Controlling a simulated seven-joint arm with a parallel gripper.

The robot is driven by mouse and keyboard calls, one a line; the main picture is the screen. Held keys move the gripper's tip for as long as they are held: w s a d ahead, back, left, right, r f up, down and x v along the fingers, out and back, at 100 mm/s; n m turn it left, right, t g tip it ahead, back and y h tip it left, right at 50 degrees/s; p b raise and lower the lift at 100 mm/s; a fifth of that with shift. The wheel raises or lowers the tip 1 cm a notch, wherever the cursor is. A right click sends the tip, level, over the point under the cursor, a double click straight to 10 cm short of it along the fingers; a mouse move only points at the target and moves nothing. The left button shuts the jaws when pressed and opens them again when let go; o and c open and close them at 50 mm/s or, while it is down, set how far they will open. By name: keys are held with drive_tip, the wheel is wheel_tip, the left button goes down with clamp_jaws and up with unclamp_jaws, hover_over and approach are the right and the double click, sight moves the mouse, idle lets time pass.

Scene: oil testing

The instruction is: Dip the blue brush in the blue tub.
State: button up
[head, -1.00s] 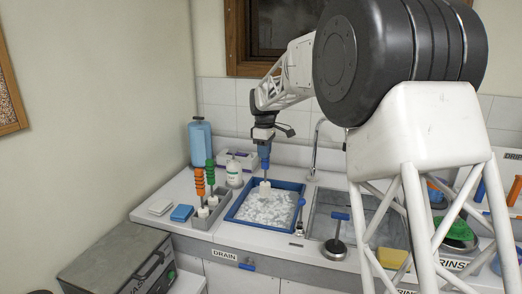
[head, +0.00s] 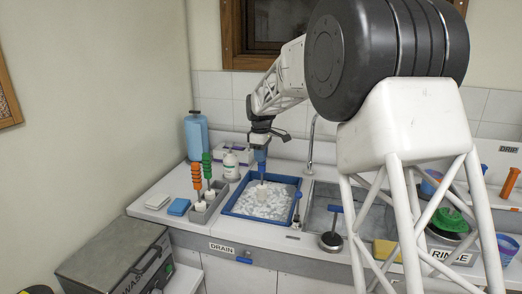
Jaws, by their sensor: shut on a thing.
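My gripper (head: 261,145) is shut on the blue brush and points down over the blue tub. The blue handle (head: 261,157) of the brush hangs upright from the gripper. Its pale lower end (head: 262,183) is over the far half of the tub, at or close to the white foamy contents; I cannot tell whether it is immersed. The blue tub (head: 255,219) is a square tray set in the white counter, filled with white foam.
A grey holder left of the tub bears an orange-handled brush (head: 196,176) and a green-handled brush (head: 206,166). A white bottle (head: 231,165) stands behind. A small blue-topped tool (head: 297,203) is at the tub's right edge, beside the sink and faucet (head: 310,150).

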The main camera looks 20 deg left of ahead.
sight(261, 171)
drive_tip(key=shift+f, duration=4.6)
drive_tip(key=shift+r, duration=5.45)
